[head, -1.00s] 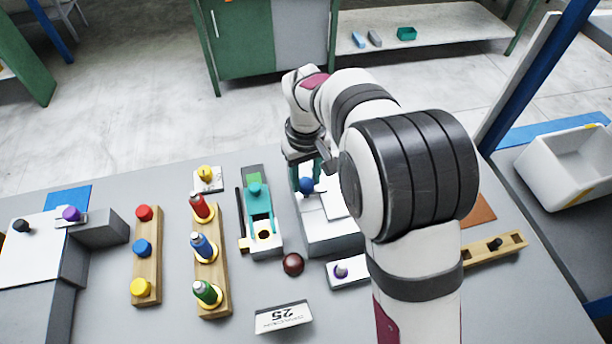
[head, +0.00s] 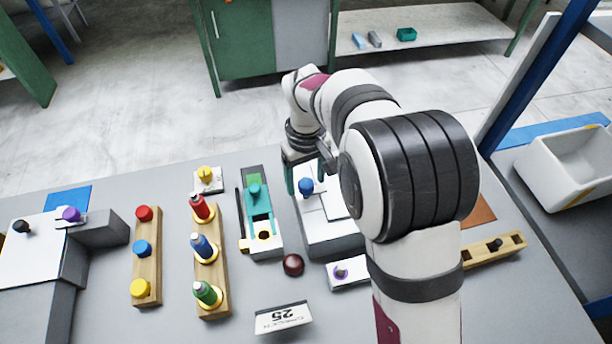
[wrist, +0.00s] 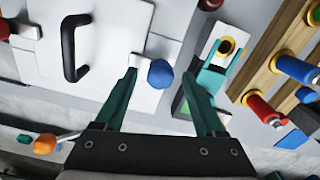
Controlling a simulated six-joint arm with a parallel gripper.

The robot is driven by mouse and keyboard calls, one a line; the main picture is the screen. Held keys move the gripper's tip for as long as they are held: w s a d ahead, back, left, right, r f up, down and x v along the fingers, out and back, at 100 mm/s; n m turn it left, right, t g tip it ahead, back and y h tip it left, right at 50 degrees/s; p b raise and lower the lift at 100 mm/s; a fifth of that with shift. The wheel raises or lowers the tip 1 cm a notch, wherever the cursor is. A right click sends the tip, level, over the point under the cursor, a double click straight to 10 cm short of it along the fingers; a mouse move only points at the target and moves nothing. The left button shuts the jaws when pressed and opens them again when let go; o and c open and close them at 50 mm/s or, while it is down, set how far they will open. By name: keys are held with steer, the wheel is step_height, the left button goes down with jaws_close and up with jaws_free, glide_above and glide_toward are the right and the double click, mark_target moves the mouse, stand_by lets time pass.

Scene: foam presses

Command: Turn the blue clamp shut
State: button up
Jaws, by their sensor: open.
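The blue clamp shows as a round blue knob (head: 306,186) at the left edge of the white press (head: 328,205) in the head view. In the wrist view the blue clamp (wrist: 160,73) stands beside the lid edge, with a short pale tab reaching left toward the lid. My gripper (wrist: 159,76) is open, its teal fingers on either side of the knob with gaps at both sides. Its fingers also show in the head view (head: 309,173). The white lid with a black handle (wrist: 72,48) lies flat in the wrist view. My arm hides the press's right side in the head view.
A teal-and-white fixture (head: 260,215) stands close left of the press. A dark red dome (head: 293,265) and a purple-knobbed plate (head: 342,271) sit in front. Wooden racks (head: 210,270) stand further left. An orange knob (wrist: 45,143) shows lower left in the wrist view.

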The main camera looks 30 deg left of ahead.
mark_target(306, 183)
step_height(306, 183, up, 16)
stand_by(0.3)
steer(key=shift+f, duration=0.1)
steer(key=s+d+r+m, duration=0.15)
steer(key=d+m, duration=0.25)
steer(key=d, duration=0.8)
steer(key=s+d+f+m+y, duration=0.1)
steer(key=s+d+f+m, duration=0.3)
steer(key=s+d+m, duration=0.2)
steer(key=s+d+f+m, duration=0.4)
steer(key=s+d+m, duration=0.3)
steer(key=s+d, duration=0.3)
steer(key=shift+s+d+y, duration=0.15)
steer(key=shift+s+y, duration=0.25)
steer(key=shift+s, duration=0.4)
steer(key=shift+f, duration=0.1)
